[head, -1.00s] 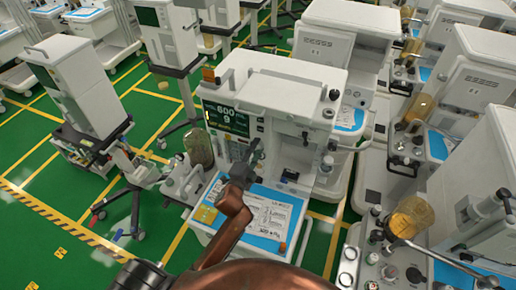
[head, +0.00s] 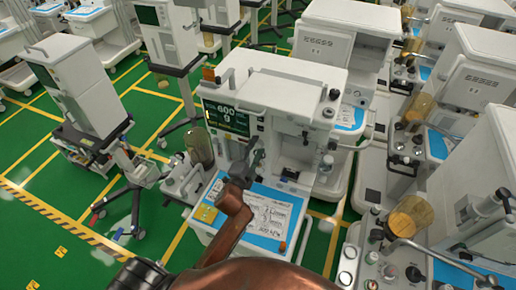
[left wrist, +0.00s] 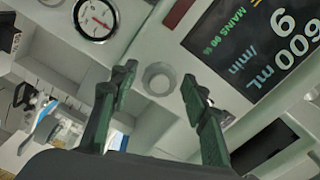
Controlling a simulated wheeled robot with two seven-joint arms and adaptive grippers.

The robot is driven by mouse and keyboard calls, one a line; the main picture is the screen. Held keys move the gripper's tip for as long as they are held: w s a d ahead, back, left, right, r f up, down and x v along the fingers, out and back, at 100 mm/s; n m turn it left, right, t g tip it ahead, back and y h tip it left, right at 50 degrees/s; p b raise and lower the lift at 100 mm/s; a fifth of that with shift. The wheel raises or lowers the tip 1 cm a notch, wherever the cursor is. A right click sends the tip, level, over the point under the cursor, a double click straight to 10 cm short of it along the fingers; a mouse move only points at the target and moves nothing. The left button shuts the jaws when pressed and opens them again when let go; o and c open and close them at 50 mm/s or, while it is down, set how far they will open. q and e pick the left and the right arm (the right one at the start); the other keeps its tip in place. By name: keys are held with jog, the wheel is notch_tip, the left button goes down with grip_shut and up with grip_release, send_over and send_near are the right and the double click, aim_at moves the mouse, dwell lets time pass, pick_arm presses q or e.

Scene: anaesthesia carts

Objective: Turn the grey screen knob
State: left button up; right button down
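The grey screen knob (left wrist: 159,79) is a round knob on the light panel beside the dark screen (left wrist: 262,45) in the left wrist view. The screen (head: 227,119) also shows on the front of the nearest cart in the head view, where I cannot make out the knob. My left gripper (left wrist: 160,84) is open, with one dark finger on each side of the knob in the picture. Gaps show between the fingers and the knob, and I see no contact. In the head view my left gripper (head: 257,159) is in front of the cart, below and right of the screen. My right gripper is not in view.
A round gauge (left wrist: 95,19) sits on the panel near the knob. The cart's blue-and-white work surface (head: 265,212) lies below my gripper. Several other carts crowd the right side. Green floor (head: 40,250) is open at the lower left.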

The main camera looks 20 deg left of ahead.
pick_arm(q)
jog(key=shift+o, duration=0.2)
jog(key=shift+s, duration=0.1)
jog(key=s, duration=1.1)
jog(key=shift+s+d, duration=0.4)
